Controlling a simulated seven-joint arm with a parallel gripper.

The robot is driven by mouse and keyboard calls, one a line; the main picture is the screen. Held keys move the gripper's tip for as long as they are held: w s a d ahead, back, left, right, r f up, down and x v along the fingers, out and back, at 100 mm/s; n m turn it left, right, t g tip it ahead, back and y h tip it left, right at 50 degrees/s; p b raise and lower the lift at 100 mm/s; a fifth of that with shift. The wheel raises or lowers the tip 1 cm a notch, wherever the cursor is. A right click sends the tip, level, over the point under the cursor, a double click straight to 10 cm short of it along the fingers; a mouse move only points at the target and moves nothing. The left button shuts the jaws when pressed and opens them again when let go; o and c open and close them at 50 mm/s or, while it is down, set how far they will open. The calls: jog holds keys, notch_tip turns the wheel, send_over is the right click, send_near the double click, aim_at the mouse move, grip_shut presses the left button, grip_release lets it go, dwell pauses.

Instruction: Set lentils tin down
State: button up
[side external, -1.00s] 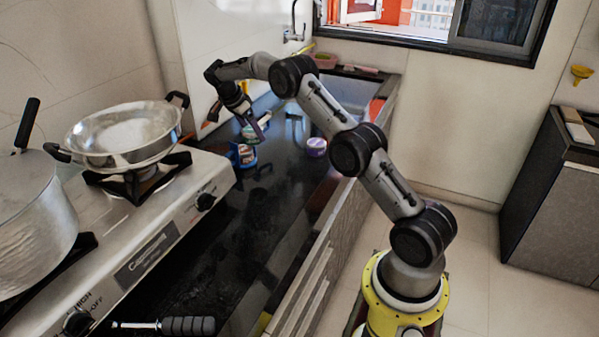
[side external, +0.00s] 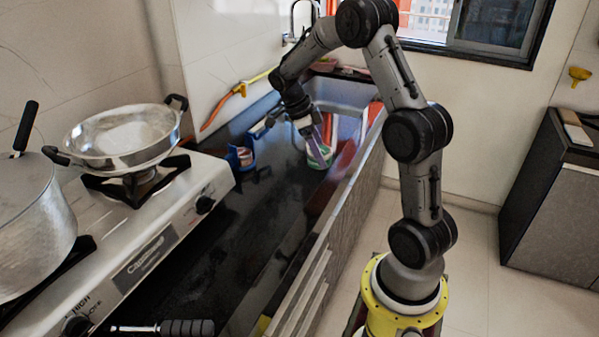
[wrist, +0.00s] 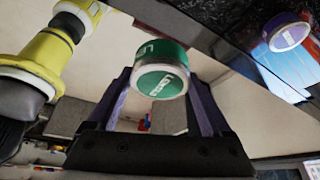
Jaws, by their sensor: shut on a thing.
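The lentils tin (wrist: 160,70) is green with a pale band and part of a label showing in the wrist view. My gripper (wrist: 158,85) is shut on it, with one dark purple finger on each side. In the side external view, the tin (side external: 319,157) is at my gripper (side external: 312,143), over the dark counter near the sink. I cannot tell whether its base touches the counter.
A blue container (side external: 240,158) stands left on the counter (side external: 245,225). The stove (side external: 150,225) with a pan (side external: 122,138) is further left. The front counter is mostly clear.

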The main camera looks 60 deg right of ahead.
jog(key=w+d+f, duration=0.8)
jog(key=w, duration=0.1)
jog(key=shift+w+d+f, duration=0.1)
jog(key=shift+w+f, duration=0.05)
jog(key=shift+f, duration=0.05)
jog(key=shift+w+d+f, duration=0.3)
jog(key=shift+f, duration=0.25)
jog(key=shift+w+f, duration=0.1)
jog(key=shift+f, duration=1.5)
jog(key=shift+f, duration=0.2)
jog(key=o, duration=1.5)
